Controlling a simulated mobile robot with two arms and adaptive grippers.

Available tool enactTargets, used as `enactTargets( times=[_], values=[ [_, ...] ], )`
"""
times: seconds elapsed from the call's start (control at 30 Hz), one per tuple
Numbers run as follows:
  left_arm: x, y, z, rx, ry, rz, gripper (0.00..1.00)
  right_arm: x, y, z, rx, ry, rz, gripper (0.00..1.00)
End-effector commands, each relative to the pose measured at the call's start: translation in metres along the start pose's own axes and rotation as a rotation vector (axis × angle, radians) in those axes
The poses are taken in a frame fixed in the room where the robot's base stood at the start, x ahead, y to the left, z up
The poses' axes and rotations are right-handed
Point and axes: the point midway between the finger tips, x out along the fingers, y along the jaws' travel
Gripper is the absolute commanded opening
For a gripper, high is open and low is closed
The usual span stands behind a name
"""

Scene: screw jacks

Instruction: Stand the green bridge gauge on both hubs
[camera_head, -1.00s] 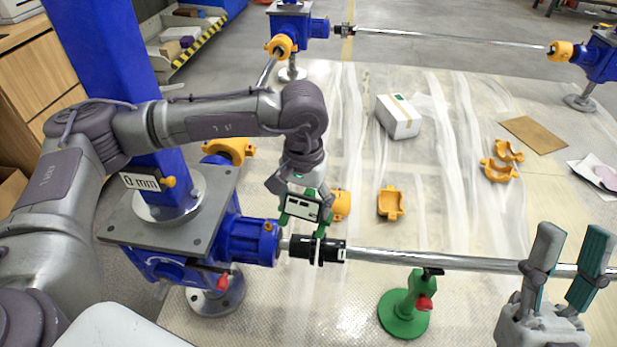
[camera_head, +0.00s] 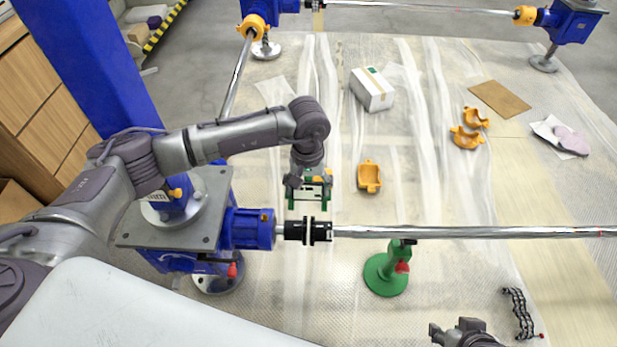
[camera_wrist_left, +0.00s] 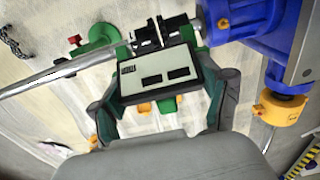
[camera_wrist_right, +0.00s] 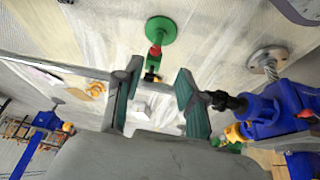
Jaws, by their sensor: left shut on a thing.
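The green bridge gauge (camera_head: 311,188) has a pale face in a dark frame and two green legs. My left gripper (camera_head: 308,178) is shut on it; in the left wrist view the gauge (camera_wrist_left: 160,78) sits between the fingers. The two black hubs (camera_head: 308,231) are side by side where the blue gearbox meets the steel shaft. The gauge is close to the hubs, its legs towards them; whether they touch is unclear. My right gripper (camera_wrist_right: 159,68) is open and empty in its wrist view; only part of it shows at the head view's bottom edge.
A green stand (camera_head: 388,274) with a red knob is under the shaft (camera_head: 470,232). The blue gearbox (camera_head: 250,229) is left of the hubs. An orange guard half (camera_head: 369,177), a white box (camera_head: 372,89) and a black chain (camera_head: 518,313) lie on the floor.

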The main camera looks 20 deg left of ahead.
Motion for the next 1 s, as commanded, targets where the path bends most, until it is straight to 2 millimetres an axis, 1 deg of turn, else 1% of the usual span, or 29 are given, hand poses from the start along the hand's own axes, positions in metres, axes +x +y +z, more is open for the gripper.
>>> enactTargets(
  times=[0.03,0.1,0.23,0.53,0.67,0.9,0.93,1.0],
  values=[
    [-0.002,0.001,0.001,-0.006,-0.003,0.000,0.25,-0.006,0.001,0.008,0.002,-0.046,0.002,0.40],
    [-0.001,0.002,0.000,-0.010,-0.003,-0.001,0.25,-0.008,0.002,0.018,0.003,-0.094,0.004,0.40],
    [0.001,0.002,0.000,-0.014,-0.002,-0.002,0.25,-0.009,0.003,0.026,0.004,-0.127,0.005,0.40],
    [0.002,0.002,0.000,-0.014,-0.002,-0.002,0.25,-0.008,0.003,0.026,0.004,-0.126,0.005,0.40],
    [0.003,0.001,0.001,-0.014,-0.001,-0.002,0.25,-0.011,0.003,0.026,0.004,-0.122,0.006,0.40],
    [0.027,0.001,0.001,-0.014,-0.002,-0.003,0.25,0.010,0.002,0.032,0.004,-0.102,0.005,0.40],
    [0.025,0.001,0.001,-0.014,-0.001,-0.003,0.25,0.009,0.002,0.030,0.004,-0.096,0.005,0.40],
    [0.025,0.001,0.001,-0.014,-0.001,-0.002,0.25,0.008,0.001,0.018,0.002,-0.049,0.002,0.40]
  ],
)
